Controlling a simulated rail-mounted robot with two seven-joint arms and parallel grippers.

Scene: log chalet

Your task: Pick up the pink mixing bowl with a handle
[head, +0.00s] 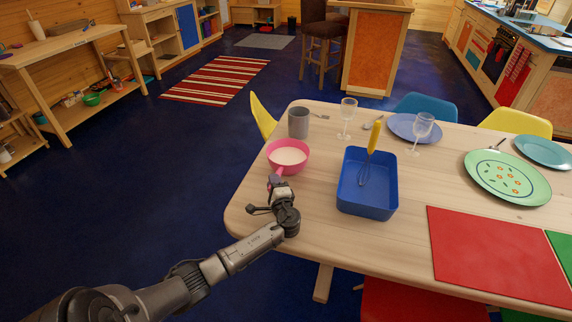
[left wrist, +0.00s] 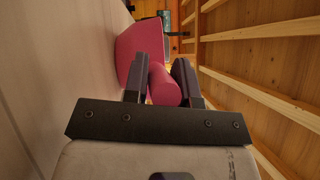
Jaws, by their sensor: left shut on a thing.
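The pink mixing bowl (head: 288,155) is near the left end of the wooden dining table, with a pale inside. Its handle points toward my left gripper (head: 279,183). In the left wrist view the pink handle (left wrist: 163,86) lies between the two dark fingers of my left gripper (left wrist: 161,80), which is shut on it. The bowl's side (left wrist: 141,48) shows beyond the fingers. Whether the bowl touches the table is hard to tell. My right gripper is in neither view.
A grey cup (head: 298,122) stands just behind the bowl. A blue bin (head: 367,200) with a yellow-handled whisk (head: 372,143) is to the right. Wine glasses (head: 347,112) and plates (head: 507,178) are farther along. Open floor (head: 130,210) lies left of the table (head: 405,240).

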